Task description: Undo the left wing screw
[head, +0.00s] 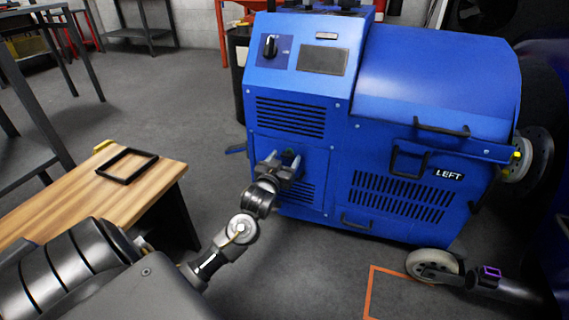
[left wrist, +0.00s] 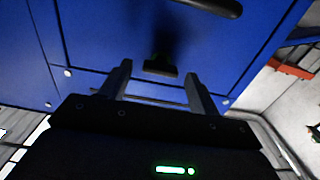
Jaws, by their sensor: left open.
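The blue dynamometer cabinet (head: 400,140) stands ahead, with "LEFT" marked on its side. My left gripper (head: 284,160) is at the lower front panel of the cabinet, its fingers pointing at the blue face. In the left wrist view the two fingers (left wrist: 158,72) are apart. A small dark piece (left wrist: 160,68), apparently the wing screw, shows between them against the blue panel. I cannot tell whether a finger touches it. In the head view the gripper hides this spot. A dark part with a purple light (head: 490,273), perhaps my right gripper, is low at the right; its fingers are unclear.
A wooden bench (head: 130,195) with a black frame (head: 127,165) is on the left. Black handles (head: 408,162) stick out of the cabinet's side. A caster wheel (head: 434,264) and orange floor tape (head: 371,290) are at lower right. Grey floor is free between bench and cabinet.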

